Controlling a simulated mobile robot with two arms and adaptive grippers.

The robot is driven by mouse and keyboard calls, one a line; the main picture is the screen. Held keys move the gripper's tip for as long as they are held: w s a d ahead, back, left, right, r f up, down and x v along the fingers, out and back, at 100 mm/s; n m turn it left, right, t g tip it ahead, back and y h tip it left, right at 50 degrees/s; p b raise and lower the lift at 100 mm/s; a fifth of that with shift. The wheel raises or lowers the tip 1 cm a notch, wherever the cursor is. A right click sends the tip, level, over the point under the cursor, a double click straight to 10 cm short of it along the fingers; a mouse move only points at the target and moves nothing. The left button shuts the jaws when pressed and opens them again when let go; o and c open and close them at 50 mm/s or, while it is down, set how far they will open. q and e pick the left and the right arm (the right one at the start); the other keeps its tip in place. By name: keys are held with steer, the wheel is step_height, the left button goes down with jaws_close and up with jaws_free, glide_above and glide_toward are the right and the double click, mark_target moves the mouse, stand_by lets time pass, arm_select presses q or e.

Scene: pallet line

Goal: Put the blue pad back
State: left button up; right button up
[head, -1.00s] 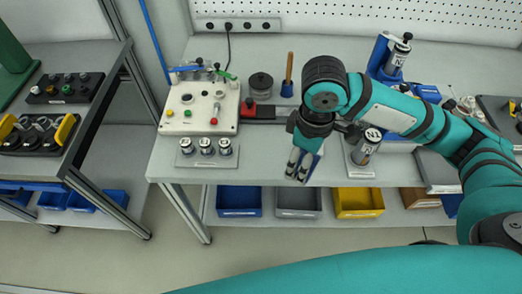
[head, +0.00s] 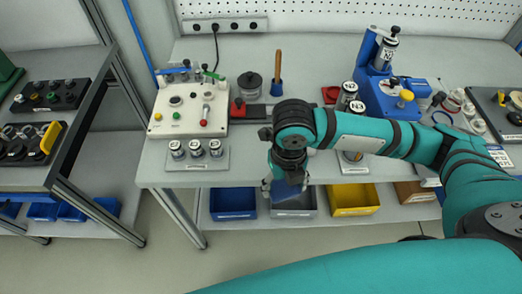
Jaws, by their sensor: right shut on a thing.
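The blue pad (head: 291,192) is held in my right gripper (head: 285,188), which points down at the front edge of the workbench, in front of the grey bin as seen from above. The pad is small and partly hidden by the fingers and the wrist. My right gripper is shut on it. My left gripper is not in view.
A white control panel (head: 166,121) and a plate with several metal cylinders (head: 183,163) stand on the bench at left. A blue fixture (head: 386,103) stands at right. Blue (head: 232,214), grey (head: 303,211) and yellow (head: 355,210) bins sit on the lower shelf.

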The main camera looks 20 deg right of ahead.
steer(key=shift+w+f+n, duration=0.1)
steer(key=shift+n, duration=0.3)
steer(key=p, duration=0.3)
glide_above(261, 151)
steer(key=shift+f, duration=0.7)
steer(key=shift+w+f, duration=0.1)
steer(key=shift+f, duration=0.15)
step_height(261, 151, down, 3)
steer(key=shift+p, duration=0.7)
steer(key=shift+f, duration=0.1)
